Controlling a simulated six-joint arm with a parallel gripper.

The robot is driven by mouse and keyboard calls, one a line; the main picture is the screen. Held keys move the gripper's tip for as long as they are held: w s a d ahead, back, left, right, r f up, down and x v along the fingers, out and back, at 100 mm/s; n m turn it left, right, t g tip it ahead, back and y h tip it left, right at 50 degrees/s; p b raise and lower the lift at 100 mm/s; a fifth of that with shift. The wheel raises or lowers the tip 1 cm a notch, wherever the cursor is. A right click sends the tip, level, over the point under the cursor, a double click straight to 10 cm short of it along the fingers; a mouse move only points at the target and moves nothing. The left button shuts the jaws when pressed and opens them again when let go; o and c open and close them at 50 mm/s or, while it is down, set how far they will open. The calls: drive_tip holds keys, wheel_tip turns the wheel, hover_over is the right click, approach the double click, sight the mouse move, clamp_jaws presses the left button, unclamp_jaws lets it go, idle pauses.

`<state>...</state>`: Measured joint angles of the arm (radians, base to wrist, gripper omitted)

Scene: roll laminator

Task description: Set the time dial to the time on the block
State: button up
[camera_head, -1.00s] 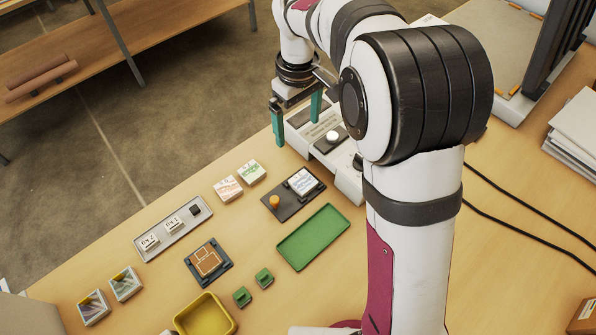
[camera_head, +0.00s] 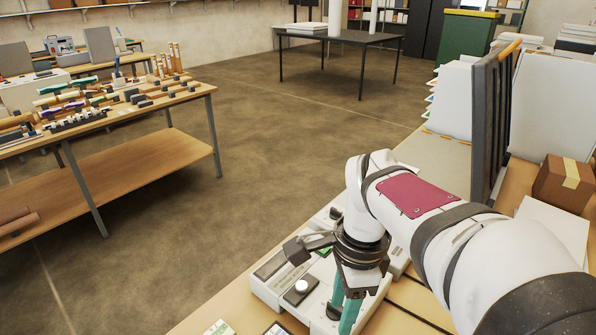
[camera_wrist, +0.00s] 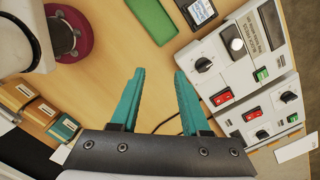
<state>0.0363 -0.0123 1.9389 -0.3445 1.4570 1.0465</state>
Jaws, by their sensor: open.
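The white laminator unit (camera_wrist: 226,77) fills the right of the wrist view and shows below my gripper in the head view (camera_head: 268,272). It carries a black dial (camera_wrist: 203,65) and, on the lower panel, a second black dial (camera_wrist: 262,134). I cannot read their settings or tell which is for time. A printed block (camera_wrist: 201,10) sits at the top of the wrist view; its text is unreadable. My gripper (camera_wrist: 160,75) is open with teal fingers and nothing between them. It hangs beside the dials, apart from them, over bare tabletop in the wrist view.
Red switches (camera_wrist: 221,97) and a green display (camera_wrist: 261,75) lie close to the dials. A green tray (camera_wrist: 152,18) is at the top. Brown and teal boxes (camera_wrist: 40,115) stand at the left. An upright dark rack (camera_head: 488,125) stands behind my arm.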

drive_tip(key=w+d+f+m, duration=0.1)
drive_tip(key=w+m, duration=0.4)
drive_tip(key=w, duration=0.1)
drive_tip(key=w+d+f+m, duration=0.2)
drive_tip(key=w+m, duration=0.2)
drive_tip(key=w, duration=0.3)
drive_tip(key=shift+h, duration=0.4)
drive_tip(key=f, duration=1.5)
drive_tip(key=shift+s+a, duration=0.1)
drive_tip(key=shift+s, duration=0.15)
drive_tip(key=shift+r, duration=0.1)
clamp_jaws()
